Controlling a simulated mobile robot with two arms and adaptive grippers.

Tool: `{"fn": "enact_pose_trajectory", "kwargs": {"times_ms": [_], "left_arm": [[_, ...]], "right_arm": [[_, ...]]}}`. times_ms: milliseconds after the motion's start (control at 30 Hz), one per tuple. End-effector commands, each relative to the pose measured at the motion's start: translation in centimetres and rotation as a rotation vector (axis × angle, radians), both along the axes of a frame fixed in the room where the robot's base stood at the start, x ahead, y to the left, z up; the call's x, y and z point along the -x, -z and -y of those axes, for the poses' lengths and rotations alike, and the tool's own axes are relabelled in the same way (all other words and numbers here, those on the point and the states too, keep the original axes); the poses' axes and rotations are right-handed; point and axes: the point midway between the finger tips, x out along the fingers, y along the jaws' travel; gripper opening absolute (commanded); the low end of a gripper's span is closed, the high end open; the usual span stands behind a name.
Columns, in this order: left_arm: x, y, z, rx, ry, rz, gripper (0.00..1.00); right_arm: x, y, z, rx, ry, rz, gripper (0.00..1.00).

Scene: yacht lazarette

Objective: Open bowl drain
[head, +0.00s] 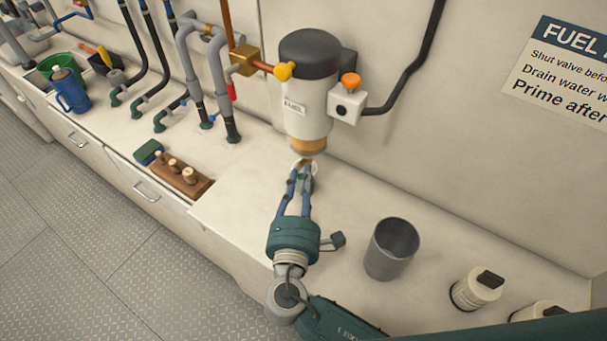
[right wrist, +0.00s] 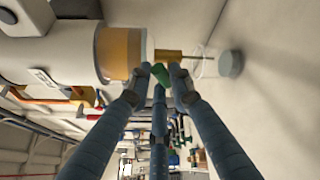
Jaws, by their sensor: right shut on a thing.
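The fuel filter (head: 306,105) is a white cylinder with a dark cap, mounted on the wall. Its amber bowl (head: 308,146) is at the bottom; in the right wrist view the bowl (right wrist: 118,53) lies on its side. A brass drain fitting (right wrist: 168,56) sticks out of the bowl's underside. My right gripper (head: 303,174) is just under the bowl, shut on a small green drain knob (right wrist: 160,73) at the fitting. My left gripper is not in view.
A brown block with pegs (head: 180,176), pipes and hoses, and a blue jug (head: 70,92) are at the left.

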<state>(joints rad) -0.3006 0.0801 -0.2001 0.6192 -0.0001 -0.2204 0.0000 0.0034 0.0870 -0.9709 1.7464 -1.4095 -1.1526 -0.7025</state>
Motion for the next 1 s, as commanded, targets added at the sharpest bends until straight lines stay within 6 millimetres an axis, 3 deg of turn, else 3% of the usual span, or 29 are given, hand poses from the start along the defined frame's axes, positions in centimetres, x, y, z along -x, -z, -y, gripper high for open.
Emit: {"fn": "enact_pose_trajectory", "kwargs": {"times_ms": [33,100,400,700,1000], "left_arm": [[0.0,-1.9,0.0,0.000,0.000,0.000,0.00],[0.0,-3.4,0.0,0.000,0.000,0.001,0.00],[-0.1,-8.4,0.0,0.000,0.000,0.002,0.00],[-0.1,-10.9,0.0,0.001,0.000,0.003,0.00],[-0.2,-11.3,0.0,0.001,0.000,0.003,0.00]], "right_arm": [[0.0,-1.1,-0.2,0.024,-0.002,-0.021,0.00],[-0.1,-1.5,-0.3,0.066,-0.001,-0.053,0.00],[-0.5,-2.0,-1.0,0.244,-0.002,-0.182,0.00],[-0.9,-1.9,-1.4,0.362,-0.002,-0.264,0.00],[-1.0,-1.7,-1.5,0.399,-0.002,-0.289,0.00]]}}
